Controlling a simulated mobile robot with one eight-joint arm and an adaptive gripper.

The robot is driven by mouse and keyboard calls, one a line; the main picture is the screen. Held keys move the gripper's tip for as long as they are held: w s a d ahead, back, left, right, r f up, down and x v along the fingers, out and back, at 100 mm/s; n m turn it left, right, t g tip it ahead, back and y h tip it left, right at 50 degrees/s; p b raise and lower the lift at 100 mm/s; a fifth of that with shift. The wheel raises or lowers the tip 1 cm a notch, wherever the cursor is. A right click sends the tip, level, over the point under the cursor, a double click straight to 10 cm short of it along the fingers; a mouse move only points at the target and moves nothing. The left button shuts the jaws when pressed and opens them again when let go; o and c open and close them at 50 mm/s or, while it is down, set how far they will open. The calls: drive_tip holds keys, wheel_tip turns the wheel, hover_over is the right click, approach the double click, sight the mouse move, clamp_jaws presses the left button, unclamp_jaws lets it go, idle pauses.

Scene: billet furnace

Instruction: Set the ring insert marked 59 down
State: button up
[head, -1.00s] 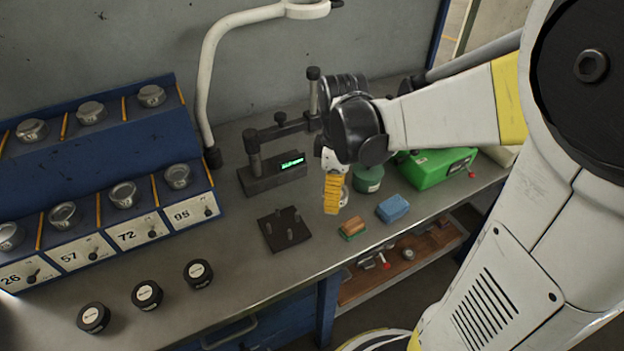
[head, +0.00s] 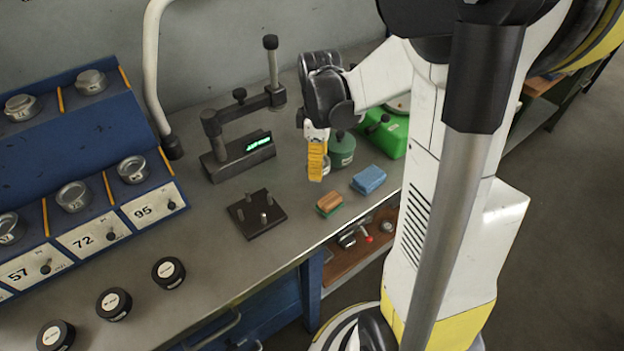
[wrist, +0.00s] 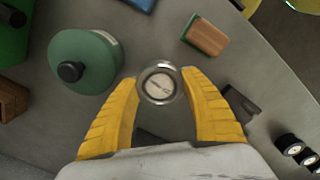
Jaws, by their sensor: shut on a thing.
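My gripper (head: 317,172) is pointing down above the bench, its yellow fingers shut on a round metal ring insert. In the wrist view the insert (wrist: 160,83) sits between the two fingertips, its pale round face toward the camera; I cannot read its mark. In the head view the fingers mostly hide it. It appears held above the bench top, between the green jar (head: 341,152) and the dark plate with upright pegs (head: 250,228).
A wooden-backed brush (head: 329,203) and a blue sponge (head: 368,179) lie near the front edge. A gauge with a green display (head: 240,160) stands behind the plate. Black round pots (head: 114,304) and a numbered blue rack (head: 150,180) are left. Bare bench (head: 215,245) lies between.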

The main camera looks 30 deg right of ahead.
drive_tip(key=shift+w+a+f, duration=0.5)
drive_tip(key=shift+w+a, duration=0.05)
wheel_tip(320, 180, down, 4)
drive_tip(key=shift+f+b, duration=0.1)
drive_tip(key=shift+b, duration=1.15)
drive_tip(key=o, duration=1.4)
